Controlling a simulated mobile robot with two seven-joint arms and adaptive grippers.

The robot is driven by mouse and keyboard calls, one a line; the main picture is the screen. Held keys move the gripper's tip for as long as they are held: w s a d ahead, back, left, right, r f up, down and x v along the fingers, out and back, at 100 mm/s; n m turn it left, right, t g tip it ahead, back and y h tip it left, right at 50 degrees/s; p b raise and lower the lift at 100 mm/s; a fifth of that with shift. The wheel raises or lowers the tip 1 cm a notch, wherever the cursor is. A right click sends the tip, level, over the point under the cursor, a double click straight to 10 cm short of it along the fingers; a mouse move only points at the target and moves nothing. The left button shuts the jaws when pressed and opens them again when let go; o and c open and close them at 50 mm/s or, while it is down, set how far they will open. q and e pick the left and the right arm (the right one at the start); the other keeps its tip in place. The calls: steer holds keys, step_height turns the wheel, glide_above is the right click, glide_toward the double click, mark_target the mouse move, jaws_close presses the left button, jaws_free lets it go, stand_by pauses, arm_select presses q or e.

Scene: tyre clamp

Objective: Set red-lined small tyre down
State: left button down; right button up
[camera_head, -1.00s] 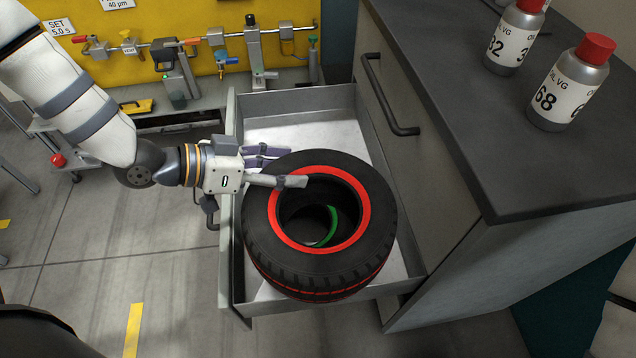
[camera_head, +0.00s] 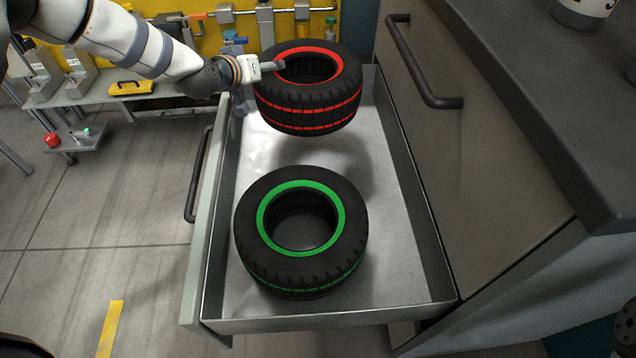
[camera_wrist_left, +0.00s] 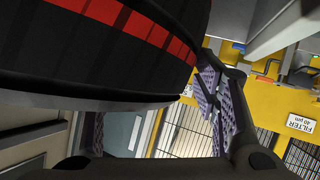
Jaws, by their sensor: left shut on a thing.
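The red-lined small tyre (camera_head: 308,108) is black with a red ring and red tread lines. It hangs flat above the back part of the open drawer, with a shadow on the drawer floor beneath it. My left gripper (camera_head: 277,66) is shut on the left side of its rim. In the left wrist view the tyre (camera_wrist_left: 110,45) fills the upper left, close to the gripper (camera_wrist_left: 160,120). A green-lined tyre (camera_head: 300,265) lies flat in the front part of the drawer, apart from the red-lined one. My right gripper is not in view.
The open metal drawer (camera_head: 410,220) has raised walls, with bare floor behind and right of the green-lined tyre. The grey cabinet (camera_head: 480,150) with its dark handle (camera_head: 415,70) stands close on the right. A yellow panel with fittings is at the back.

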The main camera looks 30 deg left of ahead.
arm_select(q)
steer(key=f+b, duration=0.1)
steer(key=f, duration=0.2)
steer(key=f+b, duration=0.1)
steer(key=f, duration=0.2)
steer(key=f+b, duration=0.1)
steer(key=f, duration=0.3)
steer(key=shift+w+a, duration=0.1)
steer(key=shift+w, duration=0.15)
steer(key=shift+r, duration=0.2)
steer(key=c, duration=0.9)
jaws_free()
steer(key=shift+s+f, duration=0.15)
steer(key=shift+f, duration=0.15)
steer(key=shift+o, duration=0.2)
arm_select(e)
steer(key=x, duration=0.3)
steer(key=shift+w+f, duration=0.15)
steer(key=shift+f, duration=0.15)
arm_select(q)
steer(key=shift+r, duration=0.25)
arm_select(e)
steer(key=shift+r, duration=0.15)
